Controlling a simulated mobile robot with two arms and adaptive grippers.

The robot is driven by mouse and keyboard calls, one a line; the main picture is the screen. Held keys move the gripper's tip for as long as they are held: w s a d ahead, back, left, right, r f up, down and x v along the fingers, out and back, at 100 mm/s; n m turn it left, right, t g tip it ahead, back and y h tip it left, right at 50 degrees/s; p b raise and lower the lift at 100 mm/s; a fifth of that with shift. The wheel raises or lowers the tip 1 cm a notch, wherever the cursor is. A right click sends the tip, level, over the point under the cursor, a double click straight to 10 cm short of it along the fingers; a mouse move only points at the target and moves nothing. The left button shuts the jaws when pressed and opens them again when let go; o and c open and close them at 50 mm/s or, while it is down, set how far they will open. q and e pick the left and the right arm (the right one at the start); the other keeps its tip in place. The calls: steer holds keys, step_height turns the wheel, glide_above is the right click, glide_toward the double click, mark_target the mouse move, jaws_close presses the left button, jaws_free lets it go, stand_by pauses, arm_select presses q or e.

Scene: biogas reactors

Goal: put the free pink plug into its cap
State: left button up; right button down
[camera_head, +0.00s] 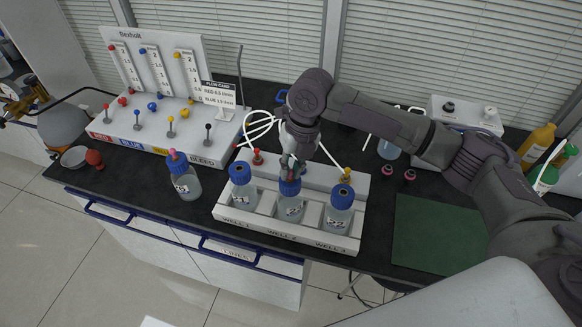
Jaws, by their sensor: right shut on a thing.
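My right gripper (291,166) reaches down over the blue cap (289,187) of the middle bottle (290,208), in WELL 2 of the white rack (288,236). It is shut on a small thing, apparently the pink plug. The fingers hide most of it, so I cannot tell whether it is in the cap or just above it. Another bottle (186,184) stands on the counter left of the rack, with a pink plug (172,153) on its blue cap. My left gripper is out of view.
Capped bottles stand in WELL 1 (242,194) and WELL 3 (338,215), close beside the gripper. White tubing (262,124) loops behind the rack. Two small dark pink-topped pieces (387,170) (410,174) stand to the right. A green mat (437,230) lies bare at right. A flow panel (165,128) stands left.

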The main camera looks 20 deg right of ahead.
steer(key=c, duration=1)
jaws_free()
steer(key=r, duration=0.4)
steer(key=d+r, duration=0.1)
steer(key=r, duration=0.3)
steer(key=d+r, duration=0.1)
steer(key=r, duration=0.3)
steer(key=shift+d, duration=0.1)
steer(key=shift+f, duration=0.15)
